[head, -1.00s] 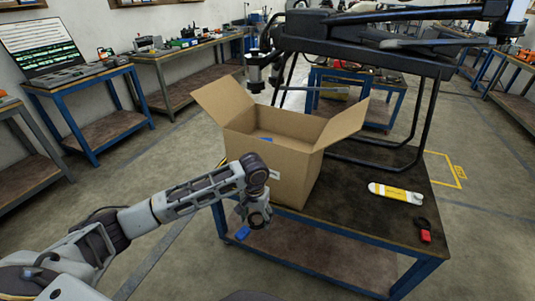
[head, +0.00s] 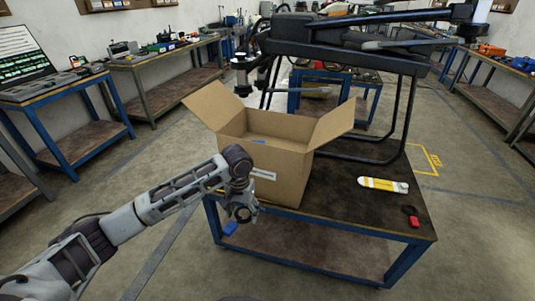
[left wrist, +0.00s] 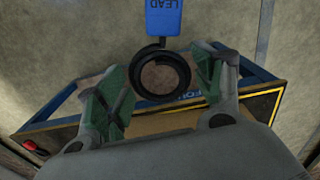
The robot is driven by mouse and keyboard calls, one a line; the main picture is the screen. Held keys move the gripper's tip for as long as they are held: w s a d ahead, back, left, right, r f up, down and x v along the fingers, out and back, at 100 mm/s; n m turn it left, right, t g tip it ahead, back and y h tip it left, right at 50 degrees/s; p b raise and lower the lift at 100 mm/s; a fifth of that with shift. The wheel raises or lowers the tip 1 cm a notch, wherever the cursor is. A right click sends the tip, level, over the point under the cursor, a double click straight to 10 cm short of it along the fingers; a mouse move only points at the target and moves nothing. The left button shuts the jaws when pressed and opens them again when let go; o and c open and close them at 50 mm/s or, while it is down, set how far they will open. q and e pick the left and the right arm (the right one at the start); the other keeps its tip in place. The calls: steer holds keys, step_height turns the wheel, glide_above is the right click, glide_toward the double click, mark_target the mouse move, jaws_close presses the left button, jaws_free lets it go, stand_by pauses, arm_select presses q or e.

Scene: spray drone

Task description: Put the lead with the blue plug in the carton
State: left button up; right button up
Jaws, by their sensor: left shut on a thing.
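The lead is a black coil (left wrist: 162,76) with a blue plug (left wrist: 165,17) marked LEAD. My left gripper (head: 242,212) is shut on it. The coil sits between the fingers (left wrist: 160,95) in the left wrist view, with the plug beyond them. In the head view the blue plug (head: 230,228) hangs just below the gripper, by the table's front left corner. The open cardboard carton (head: 285,178) stands upright on the table, just behind and right of the gripper, flaps spread. Something small and blue (head: 260,141) shows inside it; the rest of its inside is hidden. My right gripper is out of view.
The table (head: 340,207) has a dark top and blue frame. A lead with a red plug (head: 412,217) and a yellow-and-white object (head: 383,185) lie on its right part. A large black drone (head: 350,45) stands behind the carton. Side benches (head: 70,100) line the room.

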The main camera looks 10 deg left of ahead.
arm_select(q)
steer(key=shift+w+d+r+p, duration=0.1)
steer(key=shift+w+r+p, duration=0.1)
steer(key=shift+r, duration=0.25)
steer(key=shift+w+r+p, duration=0.1)
steer(key=shift+w+r, duration=0.05)
steer(key=shift+r, duration=0.3)
steer(key=w+d+r+p, duration=0.1)
steer(key=d+r+p, duration=0.1)
steer(key=r, duration=0.7)
steer(key=w+d+r+n+p, duration=0.1)
steer(key=r+p, duration=0.4)
steer(key=r, duration=0.3)
steer(key=shift+w+d+r+n, duration=0.3)
steer(key=shift+d+r, duration=0.05)
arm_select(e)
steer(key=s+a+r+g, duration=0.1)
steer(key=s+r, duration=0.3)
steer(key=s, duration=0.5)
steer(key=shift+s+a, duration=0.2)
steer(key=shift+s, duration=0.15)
